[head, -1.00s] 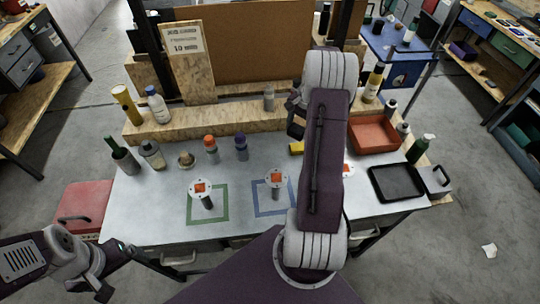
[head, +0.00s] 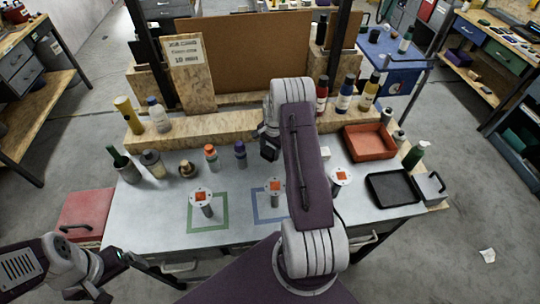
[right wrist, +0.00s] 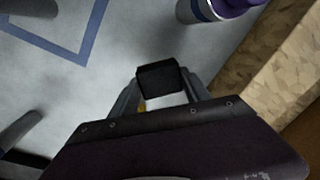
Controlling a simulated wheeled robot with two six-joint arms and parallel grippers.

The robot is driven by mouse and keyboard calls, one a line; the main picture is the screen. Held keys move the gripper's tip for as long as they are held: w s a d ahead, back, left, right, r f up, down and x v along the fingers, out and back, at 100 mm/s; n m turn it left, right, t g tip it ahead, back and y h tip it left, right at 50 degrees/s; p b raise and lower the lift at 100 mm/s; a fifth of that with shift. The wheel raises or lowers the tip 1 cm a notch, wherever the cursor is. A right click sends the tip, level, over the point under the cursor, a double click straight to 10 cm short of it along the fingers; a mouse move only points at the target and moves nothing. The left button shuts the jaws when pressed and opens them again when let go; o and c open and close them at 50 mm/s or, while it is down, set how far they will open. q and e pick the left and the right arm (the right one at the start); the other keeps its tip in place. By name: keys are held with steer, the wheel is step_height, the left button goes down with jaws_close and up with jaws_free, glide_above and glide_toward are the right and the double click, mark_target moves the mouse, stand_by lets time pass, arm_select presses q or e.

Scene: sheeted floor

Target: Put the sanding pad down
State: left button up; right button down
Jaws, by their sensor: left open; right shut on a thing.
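My right gripper (right wrist: 162,88) is shut on a small black block, which I take for the sanding pad (right wrist: 162,78). The pad sits between the fingertips in the right wrist view, over the grey table top. In the head view my right gripper (head: 269,148) is a dark shape above the table, behind the blue outlined square (head: 258,206). Whether the pad touches the table is not clear. My left gripper (head: 117,276) is open and empty at the lower left, off the table's front.
White discs with orange squares stand on posts, one in the green outline (head: 190,214). A purple-capped bottle (head: 240,155) stands close by the right gripper. A wooden ledge (head: 215,129) runs behind. A red tray (head: 369,143) and black tray (head: 393,188) lie right.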

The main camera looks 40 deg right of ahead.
mark_target(270, 156)
step_height(270, 156, down, 3)
steer(key=shift+s+r+p, duration=0.1)
steer(key=shift+p, duration=0.35)
steer(key=shift+f, duration=0.45)
steer(key=shift+f, duration=0.1)
steer(key=shift+c, duration=2.4)
jaws_free()
